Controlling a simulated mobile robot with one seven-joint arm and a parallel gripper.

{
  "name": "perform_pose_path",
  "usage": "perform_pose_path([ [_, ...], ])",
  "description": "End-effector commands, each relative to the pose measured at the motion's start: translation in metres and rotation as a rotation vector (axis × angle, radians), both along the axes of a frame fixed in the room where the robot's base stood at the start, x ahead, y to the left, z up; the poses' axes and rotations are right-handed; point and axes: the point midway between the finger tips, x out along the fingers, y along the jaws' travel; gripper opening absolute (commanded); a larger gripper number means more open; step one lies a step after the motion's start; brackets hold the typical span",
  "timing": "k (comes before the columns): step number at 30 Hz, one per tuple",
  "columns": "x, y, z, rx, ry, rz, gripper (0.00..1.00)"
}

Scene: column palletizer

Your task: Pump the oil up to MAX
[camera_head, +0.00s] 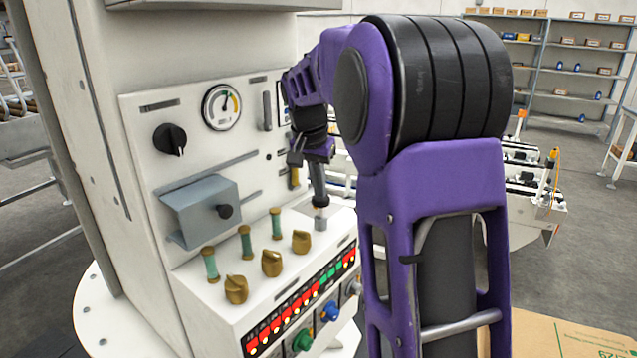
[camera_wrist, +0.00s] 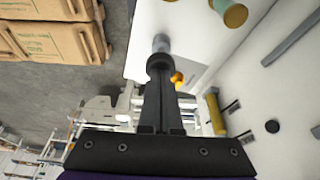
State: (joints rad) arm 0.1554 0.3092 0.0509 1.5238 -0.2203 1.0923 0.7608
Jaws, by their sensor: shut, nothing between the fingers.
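My gripper (camera_head: 318,198) points down over the right end of the control ledge, with its dark fingers shut and nothing between them. In the wrist view its fingertips (camera_wrist: 160,68) are at a small grey cylindrical plunger (camera_wrist: 161,43). The plunger also shows in the head view (camera_head: 321,220), standing on the ledge right under the fingertips. They look touching or nearly so; I cannot tell which. A yellow upright sight tube (camera_head: 295,178) is on the panel behind the gripper, and it shows in the wrist view (camera_wrist: 215,112). Its level and MAX mark are not readable.
The panel carries a round dial gauge (camera_head: 222,107), a black rotary knob (camera_head: 170,139) and a grey box (camera_head: 202,210) with a black knob. Several green-and-brass handles and brass knobs (camera_head: 236,289) stand on the ledge left of my gripper. Cardboard boxes (camera_wrist: 50,42) lie off to the side.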

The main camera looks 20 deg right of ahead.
Motion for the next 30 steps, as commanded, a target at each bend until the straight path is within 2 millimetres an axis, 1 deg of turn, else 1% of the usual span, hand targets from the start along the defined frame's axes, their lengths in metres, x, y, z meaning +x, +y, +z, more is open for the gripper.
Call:
perform_pose_path([
  [5, 0.000, 0.000, -0.002, 0.000, 0.000, 0.000, 0.00],
  [11, 0.000, 0.001, -0.029, 0.001, 0.002, 0.001, 0.00],
  [13, 0.000, 0.000, -0.033, 0.001, 0.002, 0.001, 0.00],
  [24, -0.001, 0.000, -0.032, 0.001, 0.007, 0.000, 0.00],
  [26, -0.001, 0.000, -0.030, 0.001, 0.007, 0.000, 0.00],
  [30, -0.002, -0.001, -0.017, 0.002, 0.006, -0.001, 0.00],
])
